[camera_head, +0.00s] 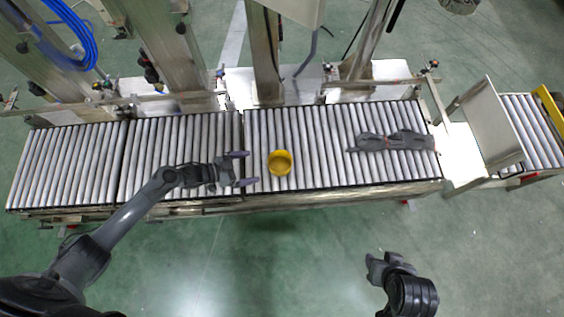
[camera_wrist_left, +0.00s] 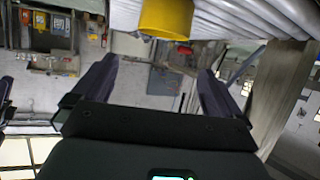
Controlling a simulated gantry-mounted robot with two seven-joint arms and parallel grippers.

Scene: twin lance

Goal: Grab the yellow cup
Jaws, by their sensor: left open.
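The yellow cup (camera_head: 280,162) stands on the roller conveyor (camera_head: 315,170), near its front side. Its round open top faces up in the head view. My left gripper (camera_head: 248,168) is open and empty, just left of the cup, with its fingers pointing toward it. In the left wrist view the cup (camera_wrist_left: 167,18) shows at the top edge, partly cut off, beyond the two spread fingers (camera_wrist_left: 158,66). The cup is apart from the fingers. My right gripper (camera_head: 378,268) shows small and dark at the lower right, away from the conveyor; its jaw state is unclear.
A dark grey object (camera_head: 390,141) lies on the rollers right of the cup. Metal posts (camera_head: 263,55) and a rail stand behind the conveyor. A metal plate (camera_head: 488,125) rises at its right end. The rollers around the cup are clear.

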